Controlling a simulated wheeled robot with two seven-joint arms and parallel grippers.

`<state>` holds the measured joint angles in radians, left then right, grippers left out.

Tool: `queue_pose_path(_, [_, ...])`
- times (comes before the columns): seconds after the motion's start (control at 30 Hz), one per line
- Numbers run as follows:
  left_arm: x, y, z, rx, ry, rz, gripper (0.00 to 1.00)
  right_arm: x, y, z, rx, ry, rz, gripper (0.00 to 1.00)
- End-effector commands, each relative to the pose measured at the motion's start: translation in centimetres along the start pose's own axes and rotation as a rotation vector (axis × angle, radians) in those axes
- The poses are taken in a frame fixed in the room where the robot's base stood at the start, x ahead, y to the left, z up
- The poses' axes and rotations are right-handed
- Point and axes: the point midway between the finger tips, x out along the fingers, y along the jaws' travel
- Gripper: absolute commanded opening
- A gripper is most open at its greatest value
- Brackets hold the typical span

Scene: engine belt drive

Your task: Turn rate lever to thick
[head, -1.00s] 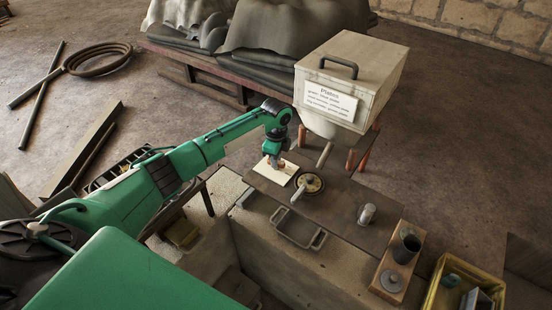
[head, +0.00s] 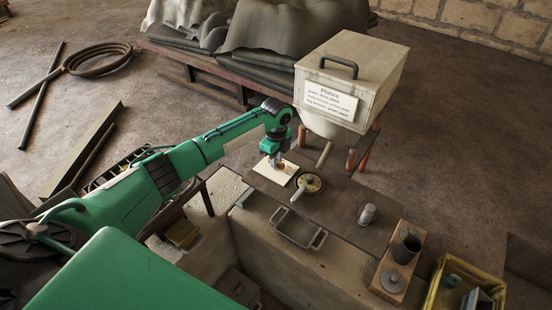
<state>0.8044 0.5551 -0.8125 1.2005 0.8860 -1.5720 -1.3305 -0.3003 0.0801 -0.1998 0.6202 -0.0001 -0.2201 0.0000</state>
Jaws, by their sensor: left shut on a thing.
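My left gripper (head: 276,162) points down at the far left of the dark bench top, low over a cream plate (head: 268,175). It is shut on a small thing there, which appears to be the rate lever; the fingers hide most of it. No thick or thin marking can be read on the plate at this size. My right gripper is not in view.
A grey hopper (head: 350,65) labelled "Plates" stands behind the dial.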

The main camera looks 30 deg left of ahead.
Motion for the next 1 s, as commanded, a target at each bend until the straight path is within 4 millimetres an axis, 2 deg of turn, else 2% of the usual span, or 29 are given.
queue_pose_path(0.03, [-0.1,-0.1,-0.1,0.002,0.001,-0.002,0.24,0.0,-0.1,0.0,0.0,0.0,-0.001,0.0])
queue_pose_path(0.1, [-0.1,-0.1,-0.1,0.002,0.001,-0.002,0.38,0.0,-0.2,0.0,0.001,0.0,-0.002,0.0])
queue_pose_path(0.13, [-0.1,-0.1,-0.1,0.002,0.001,-0.002,0.4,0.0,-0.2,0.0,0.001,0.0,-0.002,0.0])
queue_pose_path(0.4, [-0.1,0.0,0.0,0.0,0.0,-0.001,0.4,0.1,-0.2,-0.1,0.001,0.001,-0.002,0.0])
queue_pose_path(0.53, [-0.9,-0.1,0.0,0.001,0.0,-0.004,0.4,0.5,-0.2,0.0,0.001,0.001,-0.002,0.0])
queue_pose_path(0.67, [-3.0,-0.1,0.0,0.001,-0.001,-0.006,0.4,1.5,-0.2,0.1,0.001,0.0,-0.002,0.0])
queue_pose_path(1.0, [-10.6,-0.1,-0.1,0.002,0.0,-0.005,0.4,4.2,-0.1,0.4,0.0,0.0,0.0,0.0])
